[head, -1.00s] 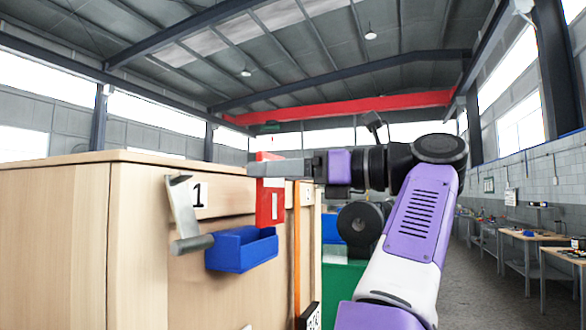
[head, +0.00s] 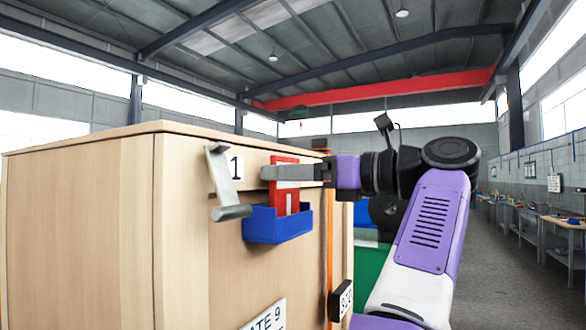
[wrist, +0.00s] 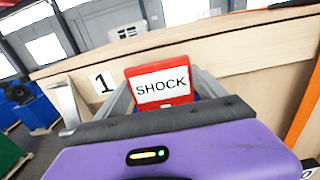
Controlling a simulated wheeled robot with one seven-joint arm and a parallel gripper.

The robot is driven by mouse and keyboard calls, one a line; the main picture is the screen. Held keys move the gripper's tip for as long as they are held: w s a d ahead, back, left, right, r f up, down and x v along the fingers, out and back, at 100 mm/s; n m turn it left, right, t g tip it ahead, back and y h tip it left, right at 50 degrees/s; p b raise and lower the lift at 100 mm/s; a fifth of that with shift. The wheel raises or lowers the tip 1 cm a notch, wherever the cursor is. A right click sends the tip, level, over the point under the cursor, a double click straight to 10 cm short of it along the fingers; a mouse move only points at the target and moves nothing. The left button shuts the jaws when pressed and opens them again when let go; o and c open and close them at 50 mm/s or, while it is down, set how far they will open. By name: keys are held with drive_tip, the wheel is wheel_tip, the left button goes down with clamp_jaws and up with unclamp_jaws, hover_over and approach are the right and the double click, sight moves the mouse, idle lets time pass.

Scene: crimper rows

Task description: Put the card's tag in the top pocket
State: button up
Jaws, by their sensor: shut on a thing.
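The red tag (head: 285,201) hangs upright in my gripper (head: 274,173), whose grey fingers are shut on its upper part. In the wrist view the tag (wrist: 162,86) shows a white label reading SHOCK between the two fingers. The blue open-topped pocket (head: 278,230) is fixed on the wooden cabinet front, beside the number 1 plate. The tag's lower end is hidden behind the pocket's front rim and appears to be at or just inside its mouth; how deep I cannot tell.
A grey metal bracket with a bar (head: 227,190) sticks out left of the pocket. The wooden cabinet (head: 80,230) fills the left. An orange vertical strip (head: 330,230) and a black-framed sign (head: 341,300) are to the right. Open floor and workbenches lie farther right.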

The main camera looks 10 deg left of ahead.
drive_tip(key=shift+f, duration=0.65)
idle(0.3)
drive_tip(key=o, duration=1.7)
